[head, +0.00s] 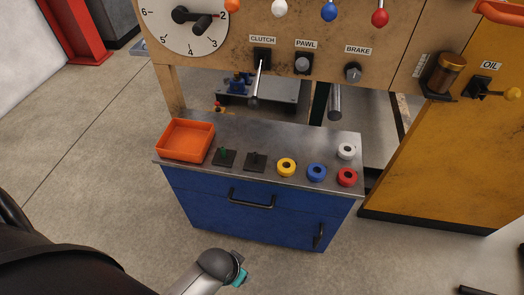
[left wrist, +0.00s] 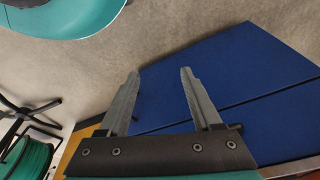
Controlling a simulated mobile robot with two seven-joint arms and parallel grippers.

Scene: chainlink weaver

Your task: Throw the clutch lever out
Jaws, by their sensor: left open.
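The clutch lever (head: 259,82) sticks out of a black slotted plate under the CLUTCH label on the wooden panel. Its metal rod slants downward and ends in a dark knob. My left gripper (left wrist: 160,72) shows in the left wrist view with its two grey fingers apart and nothing between them. The blue cabinet front lies beyond the fingers there. No gripper fingers show in the head view, and neither gripper is at the lever. My right gripper is not in view.
The blue cabinet (head: 260,207) stands below the panel. On its metal top are an orange tray (head: 186,140), two small black switch plates and several coloured rings. The pawl knob (head: 303,64) and brake lever (head: 353,72) are right of the clutch. A yellow cabinet (head: 435,165) stands at right.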

